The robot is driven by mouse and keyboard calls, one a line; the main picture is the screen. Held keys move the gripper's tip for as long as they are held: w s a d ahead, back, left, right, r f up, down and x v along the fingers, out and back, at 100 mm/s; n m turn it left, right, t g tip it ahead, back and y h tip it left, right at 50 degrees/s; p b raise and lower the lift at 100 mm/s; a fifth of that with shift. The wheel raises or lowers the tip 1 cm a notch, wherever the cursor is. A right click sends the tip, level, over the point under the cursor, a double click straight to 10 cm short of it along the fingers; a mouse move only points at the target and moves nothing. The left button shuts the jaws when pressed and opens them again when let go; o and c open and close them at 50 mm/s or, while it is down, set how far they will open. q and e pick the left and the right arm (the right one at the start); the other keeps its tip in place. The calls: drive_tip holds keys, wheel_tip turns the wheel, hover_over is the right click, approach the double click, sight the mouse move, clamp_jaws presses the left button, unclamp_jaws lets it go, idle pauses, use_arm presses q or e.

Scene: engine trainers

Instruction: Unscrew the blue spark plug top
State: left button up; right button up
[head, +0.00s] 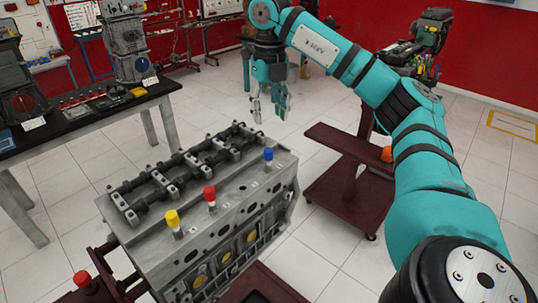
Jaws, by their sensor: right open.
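The blue spark plug top (268,154) stands upright at the far right end of the grey engine block (240,196). A red spark plug top (210,193) and a yellow one (172,217) stand in line with it, nearer to me. My right gripper (268,106) hangs with its fingers pointing down, above and beyond the blue top. It is open, apart from the top, with nothing seen between its fingers. My left gripper is out of view.
The block rests on a dark red stand (262,287). A dark red cart (340,150) stands to its right. A black-topped table (85,113) with tools and machines is at the left. Tiled floor between them is free.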

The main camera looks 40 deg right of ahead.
hover_over(269, 149)
wheel_tip(269, 149, down, 6)
drive_tip(key=shift+a+f+b, duration=0.1)
drive_tip(key=shift+a+b, duration=0.05)
drive_tip(key=shift+b, duration=0.15)
wheel_tip(269, 149, down, 4)
drive_tip(key=shift+s+r+p, duration=0.1)
drive_tip(key=shift+r+p, duration=0.1)
drive_tip(key=shift+p, duration=0.4)
drive_tip(key=shift+f, duration=0.8)
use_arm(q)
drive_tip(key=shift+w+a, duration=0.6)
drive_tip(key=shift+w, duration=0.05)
use_arm(e)
drive_tip(key=shift+c, duration=0.3)
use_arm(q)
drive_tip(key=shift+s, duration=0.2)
use_arm(e)
clamp_jaws()
